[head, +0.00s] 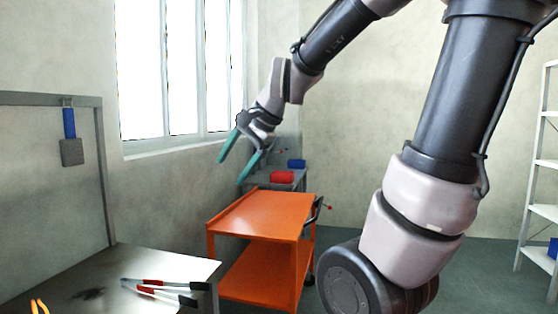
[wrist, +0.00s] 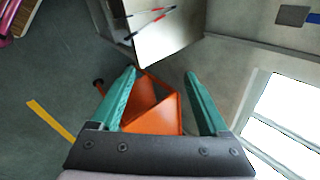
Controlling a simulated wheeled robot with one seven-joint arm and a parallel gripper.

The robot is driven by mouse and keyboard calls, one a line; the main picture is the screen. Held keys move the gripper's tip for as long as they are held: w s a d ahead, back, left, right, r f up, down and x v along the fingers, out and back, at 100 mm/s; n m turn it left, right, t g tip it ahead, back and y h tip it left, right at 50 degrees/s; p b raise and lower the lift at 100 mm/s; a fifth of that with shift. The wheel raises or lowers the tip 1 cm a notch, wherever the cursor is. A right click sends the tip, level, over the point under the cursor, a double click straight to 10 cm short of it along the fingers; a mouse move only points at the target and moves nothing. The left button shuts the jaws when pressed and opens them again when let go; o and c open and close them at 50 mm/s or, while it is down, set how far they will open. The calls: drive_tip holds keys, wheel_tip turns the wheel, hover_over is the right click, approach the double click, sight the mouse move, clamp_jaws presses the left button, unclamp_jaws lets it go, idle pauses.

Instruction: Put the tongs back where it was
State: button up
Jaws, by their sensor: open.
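The tongs, as I take them, are a long tool with red and black arms (head: 165,285) lying on the metal table at the lower left of the head view. The arms also show in the wrist view (wrist: 150,23), near the top. My gripper (head: 232,170) is open and empty, with its teal fingers spread in the air, well above and beyond the table. In the wrist view its fingers (wrist: 160,73) frame the orange cart, with nothing between them. The metal table (head: 172,265) has a dark smudge left of the tongs.
An orange cart (head: 265,213) stands right of the table. A blue-handled flat tool (head: 70,152) hangs from a metal frame (head: 103,170) behind the table. An orange-handled item (head: 40,307) is cut off at the lower left. Red (head: 282,177) and blue boxes sit on a back bench.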

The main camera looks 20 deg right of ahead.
drive_tip(key=s+d+r+n+t+h, duration=0.1)
drive_tip(key=s+d+r+n+h, duration=0.1)
drive_tip(key=s+d+n, duration=0.4)
drive_tip(key=s+d, duration=0.1)
drive_tip(key=s, duration=0.2)
drive_tip(key=shift+s+d+n+h, duration=0.2)
drive_tip(key=shift+d+n+h, duration=0.1)
drive_tip(key=shift+h, duration=0.1)
idle(0.5)
